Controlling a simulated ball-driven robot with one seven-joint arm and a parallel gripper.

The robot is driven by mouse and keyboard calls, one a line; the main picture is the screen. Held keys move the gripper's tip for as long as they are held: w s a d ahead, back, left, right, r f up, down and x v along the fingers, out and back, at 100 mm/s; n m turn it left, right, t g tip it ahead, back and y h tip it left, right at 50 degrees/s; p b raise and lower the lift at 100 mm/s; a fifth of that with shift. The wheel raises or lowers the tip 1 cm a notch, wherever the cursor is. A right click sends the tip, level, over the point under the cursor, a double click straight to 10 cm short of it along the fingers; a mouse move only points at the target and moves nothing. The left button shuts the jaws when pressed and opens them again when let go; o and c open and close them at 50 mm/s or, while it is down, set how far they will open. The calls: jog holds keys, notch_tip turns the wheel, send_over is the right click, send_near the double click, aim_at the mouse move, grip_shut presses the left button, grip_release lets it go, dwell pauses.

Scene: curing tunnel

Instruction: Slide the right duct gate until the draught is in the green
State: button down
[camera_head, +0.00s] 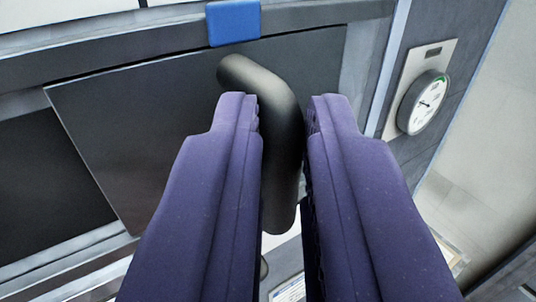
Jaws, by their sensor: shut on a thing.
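The duct gate (115,125) is a dark flat plate set in a grey frame, tilted in the view. A thick black bent handle (262,75) stands out from it. My gripper (283,115), with two purple fingers, is shut on this handle, one finger on each side. The fingers hide part of the gate and the handle's sides. A round white draught gauge (424,103) is on a pale plate at the right, with a green arc at its upper right. Its thin needle seems to lie away from the green, but is too small to read surely.
A blue block (233,22) sits on the grey upper rail (130,56) above the handle. A black area (45,180) shows left of the gate's edge. A grey lower rail runs along the bottom left. Pale floor lies at the right.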

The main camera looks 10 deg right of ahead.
jog(key=shift+s+a, duration=0.2)
jog(key=shift+a, duration=0.3)
jog(key=c, duration=1.1)
grip_release()
jog(key=shift+d, duration=0.2)
jog(key=shift+a, duration=0.15)
jog(key=b+v, duration=0.1)
jog(key=v, duration=0.6)
jog(key=shift+s+b, duration=0.3)
jog(key=shift+s, duration=0.05)
